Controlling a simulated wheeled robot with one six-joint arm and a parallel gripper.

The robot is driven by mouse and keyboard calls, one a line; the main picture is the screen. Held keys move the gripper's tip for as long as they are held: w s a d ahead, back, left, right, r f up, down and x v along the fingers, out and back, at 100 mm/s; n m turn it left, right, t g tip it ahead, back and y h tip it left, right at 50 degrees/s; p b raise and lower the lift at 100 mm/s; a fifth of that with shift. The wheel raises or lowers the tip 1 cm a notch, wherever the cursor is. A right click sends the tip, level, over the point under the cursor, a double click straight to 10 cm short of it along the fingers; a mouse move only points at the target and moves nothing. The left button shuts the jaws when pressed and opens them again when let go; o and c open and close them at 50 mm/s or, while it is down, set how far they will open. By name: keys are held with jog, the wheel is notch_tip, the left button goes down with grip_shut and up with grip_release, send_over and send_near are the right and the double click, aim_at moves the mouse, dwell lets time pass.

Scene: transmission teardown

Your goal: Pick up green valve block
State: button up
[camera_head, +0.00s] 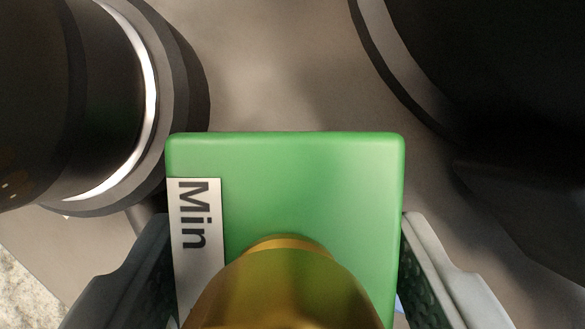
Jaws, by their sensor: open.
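The green valve block (290,185) fills the lower middle of the camera_head view. It has a white label (194,235) reading "Min" on its left side and a rounded gold part (285,290) at its lower middle. My gripper (285,270) is open, with one finger on each side of the block. The dark textured pads are close to the block's left and right sides; whether they touch it I cannot tell. The lower end of the block is cut off by the picture's edge.
A dark cylinder with a bright metal ring (150,100) stands close at the upper left. A large dark rounded body (490,80) is at the upper right. A bare grey-brown surface (285,70) lies between them, beyond the block.

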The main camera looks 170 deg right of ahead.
jog(key=shift+w+f, duration=0.2)
jog(key=shift+f, duration=0.35)
jog(key=shift+c, duration=0.4)
jog(key=shift+r, duration=0.1)
grip_shut()
jog(key=shift+r, duration=0.1)
notch_tip(320, 180, up, 18)
